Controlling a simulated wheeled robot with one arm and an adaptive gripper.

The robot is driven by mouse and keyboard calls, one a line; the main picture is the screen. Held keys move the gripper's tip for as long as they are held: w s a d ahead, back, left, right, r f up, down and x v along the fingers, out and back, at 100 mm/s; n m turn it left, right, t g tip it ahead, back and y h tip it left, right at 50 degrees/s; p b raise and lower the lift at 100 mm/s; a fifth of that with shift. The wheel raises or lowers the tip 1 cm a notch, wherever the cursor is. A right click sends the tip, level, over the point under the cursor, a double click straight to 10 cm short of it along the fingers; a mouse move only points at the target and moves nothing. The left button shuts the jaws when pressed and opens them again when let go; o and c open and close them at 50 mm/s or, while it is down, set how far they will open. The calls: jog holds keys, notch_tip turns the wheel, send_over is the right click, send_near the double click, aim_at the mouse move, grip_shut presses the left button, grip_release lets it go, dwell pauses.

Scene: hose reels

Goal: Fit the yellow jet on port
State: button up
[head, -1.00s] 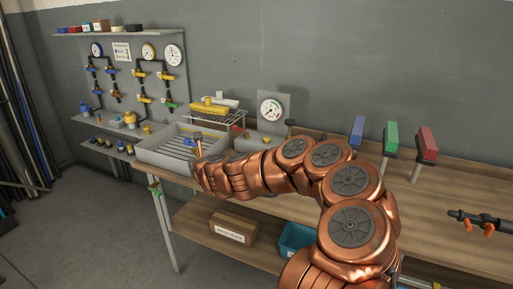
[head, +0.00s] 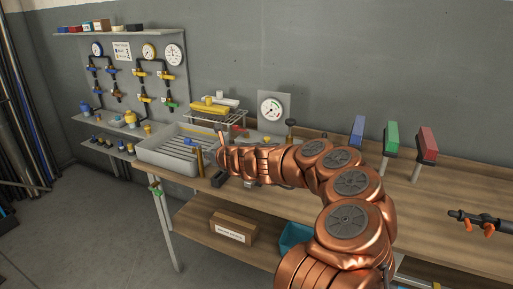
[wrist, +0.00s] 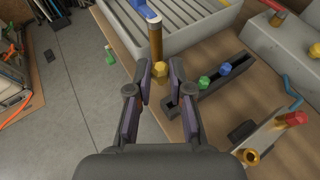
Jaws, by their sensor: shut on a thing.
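In the wrist view my gripper (wrist: 161,82) is shut on the yellow jet (wrist: 160,70), a small faceted yellow piece between the fingertips. It is held near a dark slotted rack (wrist: 240,61) that carries a green jet (wrist: 204,83) and a blue jet (wrist: 225,69). In the head view my arm hides the yellow jet, and the brass post (head: 200,160) stands left of the gripper end.
A grey ribbed tray (head: 150,157) lies left of the arm on the wooden bench (head: 455,200). A gauge panel (head: 271,107) stands behind. Blue, green and red blocks on stands (head: 391,137) are at right. A red-tipped fitting (wrist: 292,118) lies near the brass ring.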

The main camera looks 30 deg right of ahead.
jog(key=s+d+r+n+y, duration=0.1)
jog(key=d+n+y, duration=0.35)
jog(key=d, duration=0.55)
jog(key=s+d+r+n+g+y, duration=0.1)
jog(key=s+d+n+g+y, duration=0.2)
jog(key=s, duration=0.4)
jog(key=shift+s+d+n+g+y, duration=0.2)
jog(key=shift+n+g+y, duration=0.3)
jog(key=shift+n+y, duration=0.45)
notch_tip(320, 180, down, 5)
jog(key=b, duration=0.4)
jog(key=shift+f+b, duration=0.1)
jog(key=shift+b, duration=0.2)
jog(key=shift+p, duration=2)
dwell(0.6)
jog(key=shift+f+b, duration=0.3)
jog(key=shift+f, duration=1.1)
dwell(0.3)
